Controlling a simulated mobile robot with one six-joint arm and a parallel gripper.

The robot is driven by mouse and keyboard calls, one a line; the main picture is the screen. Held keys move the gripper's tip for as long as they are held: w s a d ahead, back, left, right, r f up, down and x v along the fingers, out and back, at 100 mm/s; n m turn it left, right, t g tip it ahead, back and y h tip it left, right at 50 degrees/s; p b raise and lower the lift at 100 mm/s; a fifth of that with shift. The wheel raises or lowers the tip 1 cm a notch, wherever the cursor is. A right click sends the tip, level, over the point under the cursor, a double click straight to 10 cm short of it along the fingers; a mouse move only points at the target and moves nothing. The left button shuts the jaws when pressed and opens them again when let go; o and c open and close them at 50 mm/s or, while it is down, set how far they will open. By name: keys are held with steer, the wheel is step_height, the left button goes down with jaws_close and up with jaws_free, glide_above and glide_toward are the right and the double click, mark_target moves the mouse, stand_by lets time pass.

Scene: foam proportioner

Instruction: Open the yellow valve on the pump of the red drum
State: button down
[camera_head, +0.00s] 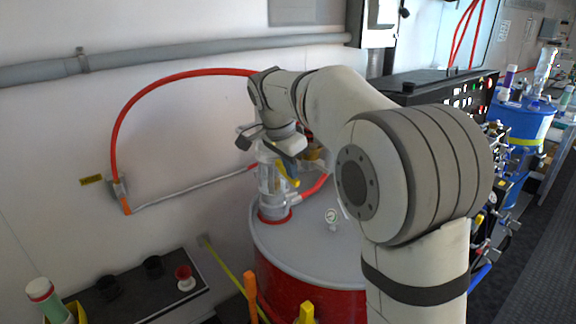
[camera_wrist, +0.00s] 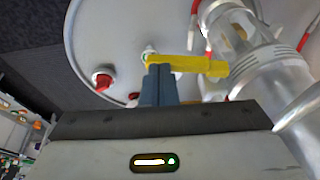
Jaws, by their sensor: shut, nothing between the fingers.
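The red drum (camera_head: 290,297) has a grey lid (camera_head: 320,255) and stands below my arm. The clear and metal pump (camera_head: 270,192) rises from its lid; it also shows in the wrist view (camera_wrist: 285,82). The yellow valve handle (camera_head: 289,176) is at the pump's side. In the wrist view, the handle (camera_wrist: 195,64) reaches left from the pump, across the picture above my fingertips. My gripper (camera_wrist: 158,72) is shut and empty, its blue-grey tips overlapping the handle's left end. I cannot tell whether they touch it. In the head view, the fingertips are mostly hidden beside the pump.
A red hose (camera_head: 150,88) arcs from the wall towards the pump. A gauge (camera_head: 332,216) stands on the lid, and a red cap (camera_wrist: 103,80) shows there in the wrist view. A black control box (camera_head: 425,88) and a blue drum (camera_head: 520,122) are at the right.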

steer(key=shift+r+p, duration=0.75)
steer(key=shift+r, duration=0.2)
